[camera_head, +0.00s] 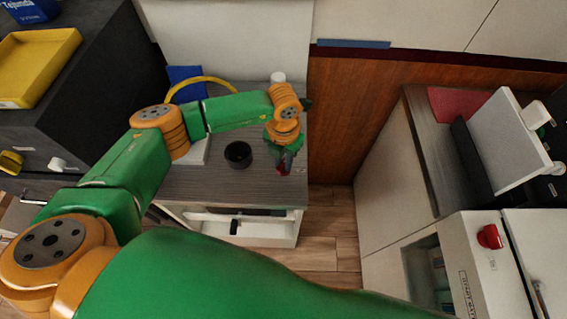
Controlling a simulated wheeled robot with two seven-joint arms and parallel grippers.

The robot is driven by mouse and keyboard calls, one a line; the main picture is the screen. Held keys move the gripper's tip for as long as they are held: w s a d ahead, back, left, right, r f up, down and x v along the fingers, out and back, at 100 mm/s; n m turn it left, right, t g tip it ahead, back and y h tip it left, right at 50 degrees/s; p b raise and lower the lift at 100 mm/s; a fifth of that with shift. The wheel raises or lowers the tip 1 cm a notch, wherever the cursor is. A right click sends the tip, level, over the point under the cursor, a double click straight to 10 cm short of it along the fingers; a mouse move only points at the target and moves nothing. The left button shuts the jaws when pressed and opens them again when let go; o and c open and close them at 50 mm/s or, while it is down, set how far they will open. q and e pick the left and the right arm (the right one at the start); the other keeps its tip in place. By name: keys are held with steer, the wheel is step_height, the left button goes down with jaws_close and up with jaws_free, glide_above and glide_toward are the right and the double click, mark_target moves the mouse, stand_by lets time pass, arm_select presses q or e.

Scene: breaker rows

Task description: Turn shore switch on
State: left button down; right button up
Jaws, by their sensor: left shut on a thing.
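My left gripper (284,168) points down at the right front part of the grey wood-grain counter (215,185). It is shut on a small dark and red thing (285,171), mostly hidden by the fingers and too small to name. I cannot make out a switch marked shore. A red knob (489,236) sits on a white panel at the right, far from the left gripper; the lettering near it is too small to read surely. My right gripper is not in view.
A black round cup (238,154) stands on the counter left of the gripper. A yellow tray (38,66) lies on a dark unit at the upper left. A white cabinet (385,185) stands at the right, with wooden floor (335,225) between it and the counter.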

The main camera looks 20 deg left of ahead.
mark_target(283, 163)
arm_select(q)
steer(key=m+b, duration=0.7)
steer(key=m, duration=0.1)
steer(key=shift+f+b, duration=0.25)
steer(key=shift+b, duration=0.15)
steer(key=shift+r+m+b, duration=0.15)
steer(key=shift+m+b, duration=0.75)
steer(key=shift+m, duration=0.15)
steer(key=shift+r+m+b, duration=0.1)
steer(key=shift+m+b, duration=0.75)
steer(key=shift+m, duration=0.2)
steer(key=c, duration=0.8)
jaws_free()
step_height(283, 163, up, 7)
steer(key=shift+r+b, duration=0.1)
steer(key=shift+b, duration=0.6)
